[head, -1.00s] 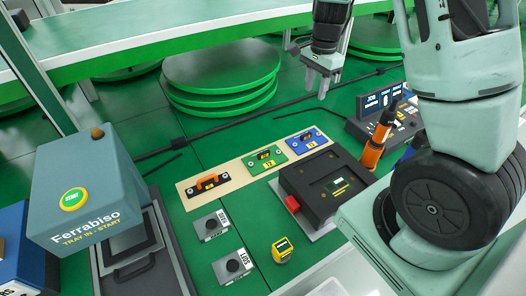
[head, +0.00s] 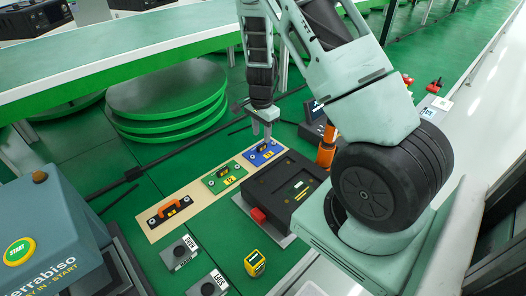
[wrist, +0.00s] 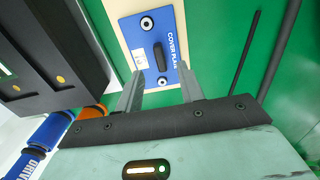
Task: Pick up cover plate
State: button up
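The cover plate (head: 254,160) is a blue plate with a dark raised handle and a yellow label, lying at the far end of a beige strip in the head view. In the wrist view, the cover plate (wrist: 139,40) shows its white "COVER PLATE" lettering, two ringed holes and the dark handle. My gripper (head: 264,137) points down over the plate. In the wrist view, my gripper (wrist: 161,78) is open, its fingers apart on either side of the plate's near end, with nothing between them. I cannot tell its exact height.
A green plate (head: 214,186) and a black plate with an orange handle (head: 158,221) lie along the strip (head: 152,238). A black fixture (head: 270,200) with a red block stands right beside the strip. Stacked green discs (head: 165,90) stand behind, and an orange-handled tool (head: 326,147) is to the right.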

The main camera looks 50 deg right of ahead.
aim_at(262, 145)
notch_tip(262, 145, down, 5)
grip_shut()
jog(key=shift+r, duration=0.1)
dwell(0.3)
